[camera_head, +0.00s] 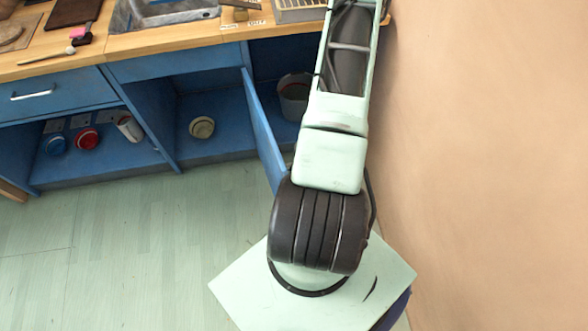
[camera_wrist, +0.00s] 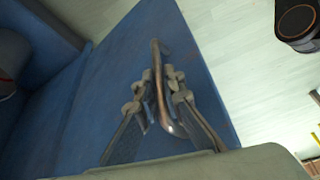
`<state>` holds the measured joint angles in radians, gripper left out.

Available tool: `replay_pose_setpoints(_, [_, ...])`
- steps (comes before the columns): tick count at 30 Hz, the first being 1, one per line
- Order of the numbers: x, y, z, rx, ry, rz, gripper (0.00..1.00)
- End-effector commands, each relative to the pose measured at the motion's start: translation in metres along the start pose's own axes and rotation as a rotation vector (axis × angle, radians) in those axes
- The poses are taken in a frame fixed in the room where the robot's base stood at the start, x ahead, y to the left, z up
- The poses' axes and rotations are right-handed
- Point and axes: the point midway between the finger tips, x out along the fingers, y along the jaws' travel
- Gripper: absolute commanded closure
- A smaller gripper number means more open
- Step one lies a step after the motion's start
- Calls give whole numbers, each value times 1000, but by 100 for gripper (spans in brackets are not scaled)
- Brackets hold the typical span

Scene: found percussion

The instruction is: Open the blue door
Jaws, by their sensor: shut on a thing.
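The blue door (camera_head: 263,135) stands swung out from the cabinet in the head view, seen nearly edge-on, with the compartment beside it exposed. In the wrist view the door's face (camera_wrist: 118,55) fills the middle and carries a metal bar handle (camera_wrist: 156,60). My gripper (camera_wrist: 156,88) has its two fingers on either side of this handle, shut on it. In the head view my arm hides the gripper, the handle and the lower part of the door.
The open cabinet holds a dark bucket (camera_head: 293,98) and a pale bowl (camera_head: 201,127). Several containers, including a red one (camera_head: 87,138), stand on the left shelf. A wooden counter (camera_head: 150,42) runs above. A beige wall (camera_head: 480,150) is close on the right. The floor (camera_head: 120,240) at left is clear.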

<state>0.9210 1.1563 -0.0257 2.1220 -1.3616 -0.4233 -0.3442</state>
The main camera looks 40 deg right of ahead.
Motion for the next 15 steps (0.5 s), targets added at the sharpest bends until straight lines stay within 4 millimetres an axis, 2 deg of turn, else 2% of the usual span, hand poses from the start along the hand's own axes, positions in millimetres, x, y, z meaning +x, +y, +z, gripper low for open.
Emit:
replay_pose_setpoints(7, [0,1,0,-1,1,2,100])
replay_pose_setpoints(8, [0,1,0,-1,1,2,89])
replay_pose_setpoints(12, [0,1,0,-1,1,2,74])
replay_pose_setpoints(15, [0,1,0,-1,1,1,74])
